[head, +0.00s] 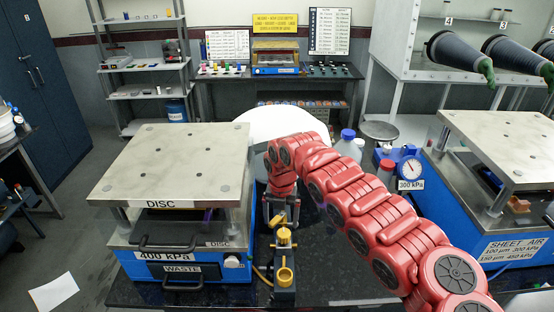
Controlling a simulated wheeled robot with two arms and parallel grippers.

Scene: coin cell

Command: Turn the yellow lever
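A small dark device with yellow parts (285,276) stands on the black worktop, right of the press marked DISC. A yellow lever (279,221) sticks out at its upper end. My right gripper (281,214) points down at the lever from behind it. Its two dark fingers look spread apart, with the lever low between or just in front of them. I cannot tell whether they touch it. My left gripper is not in view.
The blue DISC press (125,188) with a metal top plate stands close on the left. The worktop (335,262) right of the device is clear.

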